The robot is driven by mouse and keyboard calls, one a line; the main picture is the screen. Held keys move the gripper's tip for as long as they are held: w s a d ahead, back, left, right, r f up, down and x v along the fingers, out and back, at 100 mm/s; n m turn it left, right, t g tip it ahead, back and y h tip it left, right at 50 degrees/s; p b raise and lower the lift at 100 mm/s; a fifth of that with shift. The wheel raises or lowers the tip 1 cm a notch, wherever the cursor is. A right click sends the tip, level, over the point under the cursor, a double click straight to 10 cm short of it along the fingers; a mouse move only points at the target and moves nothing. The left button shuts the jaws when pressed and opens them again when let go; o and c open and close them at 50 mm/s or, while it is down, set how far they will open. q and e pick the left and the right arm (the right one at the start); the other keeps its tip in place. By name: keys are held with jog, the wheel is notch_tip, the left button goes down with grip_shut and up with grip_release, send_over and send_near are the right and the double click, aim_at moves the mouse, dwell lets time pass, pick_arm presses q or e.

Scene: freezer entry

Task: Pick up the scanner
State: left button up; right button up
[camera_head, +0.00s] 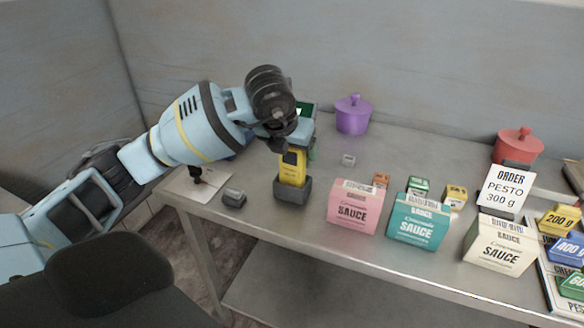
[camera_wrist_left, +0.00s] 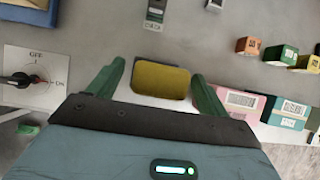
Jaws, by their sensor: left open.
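The yellow scanner (camera_head: 292,168) stands upright in a dark grey holder (camera_head: 292,190) near the table's front left. In the left wrist view the scanner's yellow top (camera_wrist_left: 160,80) sits between two green fingers. My left gripper (camera_head: 300,148) is right above the scanner, pointing down, and partly hidden by its own wrist in the head view. In the left wrist view the gripper (camera_wrist_left: 160,70) is open, with a finger on each side of the scanner and a gap beside it. My right gripper is not in view.
Pink (camera_head: 355,208), teal (camera_head: 418,222) and cream (camera_head: 500,247) sauce boxes stand to the right. Purple (camera_head: 353,115) and red (camera_head: 518,147) pots stand behind. Walls close the back and left.

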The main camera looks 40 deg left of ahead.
pick_arm(q)
jog(key=shift+x, duration=1.2)
jog(key=shift+r, duration=0.1)
jog(key=c, duration=1.2)
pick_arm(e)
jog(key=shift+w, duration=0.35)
pick_arm(q)
notch_tip(320, 180, up, 9)
jog(key=shift+r, duration=0.5)
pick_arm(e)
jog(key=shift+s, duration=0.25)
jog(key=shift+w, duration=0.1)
